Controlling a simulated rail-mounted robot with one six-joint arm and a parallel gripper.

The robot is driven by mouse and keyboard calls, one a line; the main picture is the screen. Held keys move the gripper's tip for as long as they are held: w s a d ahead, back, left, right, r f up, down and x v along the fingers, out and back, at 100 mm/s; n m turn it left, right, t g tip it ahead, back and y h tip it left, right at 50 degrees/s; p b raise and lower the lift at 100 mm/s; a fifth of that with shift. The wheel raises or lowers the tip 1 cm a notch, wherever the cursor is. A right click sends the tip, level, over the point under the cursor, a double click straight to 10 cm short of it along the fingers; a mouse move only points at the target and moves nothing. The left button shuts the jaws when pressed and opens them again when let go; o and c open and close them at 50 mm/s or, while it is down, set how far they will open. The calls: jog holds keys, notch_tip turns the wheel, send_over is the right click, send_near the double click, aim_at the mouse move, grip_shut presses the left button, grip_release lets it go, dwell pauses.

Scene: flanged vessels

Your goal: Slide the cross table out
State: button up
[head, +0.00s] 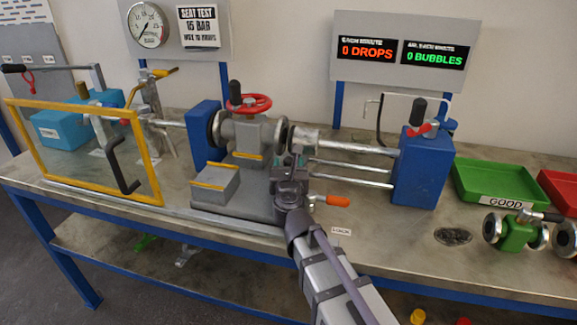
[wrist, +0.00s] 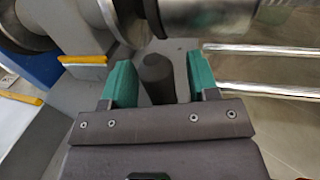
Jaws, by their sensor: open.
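The cross table (head: 240,207) is a grey plate on the bench, beneath a grey valve (head: 248,135) with a red handwheel. A grey block (head: 214,182) with a yellow stripe stands on its left part. My gripper (head: 290,163) is at the table's right side, just right of the valve. In the wrist view my gripper (wrist: 157,85) is open. Its green pads stand on both sides of a dark upright post (wrist: 157,72), with a gap at each side. The post's lower end is hidden by the gripper body. An orange-tipped lever (head: 336,201) sits right of my gripper, near a LOCK label.
A blue block (head: 422,165) with steel rods stands to the right. A yellow-framed clear guard (head: 85,150) stands at the left. A green GOOD tray (head: 508,183) and a green valve (head: 517,232) are at the far right. The bench front right of the LOCK label is mostly clear.

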grip_shut()
jog(key=shift+s+a+f, duration=0.1)
jog(key=shift+s+a, duration=0.1)
jog(key=shift+s, duration=0.65)
jog(key=shift+c, duration=1)
grip_release()
jog(key=shift+s+a, duration=0.1)
jog(key=shift+s, duration=0.05)
jog(key=shift+o, duration=1)
